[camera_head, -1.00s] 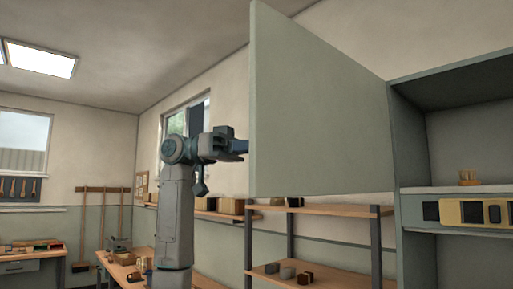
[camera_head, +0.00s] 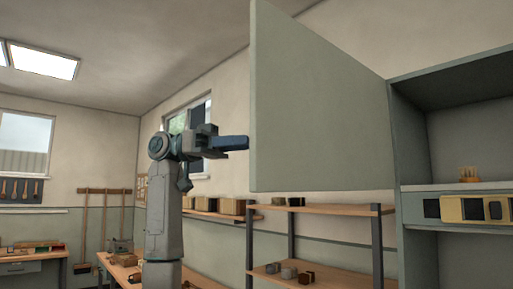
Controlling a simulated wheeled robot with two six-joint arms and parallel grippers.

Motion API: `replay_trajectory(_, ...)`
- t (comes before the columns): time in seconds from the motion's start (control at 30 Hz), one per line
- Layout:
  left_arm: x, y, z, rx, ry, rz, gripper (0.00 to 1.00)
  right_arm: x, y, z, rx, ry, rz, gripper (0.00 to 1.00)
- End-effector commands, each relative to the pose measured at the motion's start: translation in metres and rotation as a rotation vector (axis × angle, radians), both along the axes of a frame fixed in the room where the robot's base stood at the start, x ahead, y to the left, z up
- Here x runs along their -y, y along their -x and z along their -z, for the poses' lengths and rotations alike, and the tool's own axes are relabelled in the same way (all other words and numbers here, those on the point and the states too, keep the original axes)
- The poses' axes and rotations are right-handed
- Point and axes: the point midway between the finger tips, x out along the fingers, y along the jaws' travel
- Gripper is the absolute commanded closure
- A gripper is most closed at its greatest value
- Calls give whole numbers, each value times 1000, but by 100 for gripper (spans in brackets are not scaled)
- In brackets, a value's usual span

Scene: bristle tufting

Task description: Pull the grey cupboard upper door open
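The grey cupboard (camera_head: 410,170) stands at the right, with its upper compartment exposed. Its upper door (camera_head: 315,110) is swung wide open to the left, and its broad flat face fills the upper middle of the view. No handle shows on the visible face. My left gripper (camera_head: 246,143) points right, with its blue finger by the door's outer edge. A contact or gap there is hard to tell, and so is the finger spacing. My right gripper is not in view.
An open shelf rack (camera_head: 320,209) with small blocks is below the door. A workbench (camera_head: 115,268) and hanging brooms are farther left.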

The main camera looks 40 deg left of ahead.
Motion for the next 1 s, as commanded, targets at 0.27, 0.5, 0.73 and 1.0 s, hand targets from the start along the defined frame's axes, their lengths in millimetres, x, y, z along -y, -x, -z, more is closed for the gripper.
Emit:
replay_trajectory(0.27,-48,18,1,0,2,-1,70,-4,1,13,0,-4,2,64)
replay_trajectory(0.5,-60,23,0,1,0,1,70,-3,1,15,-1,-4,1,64)
replay_trajectory(0.73,-60,22,0,0,-1,0,70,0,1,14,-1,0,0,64)
replay_trajectory(1.0,-60,22,0,0,0,0,70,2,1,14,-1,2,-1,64)
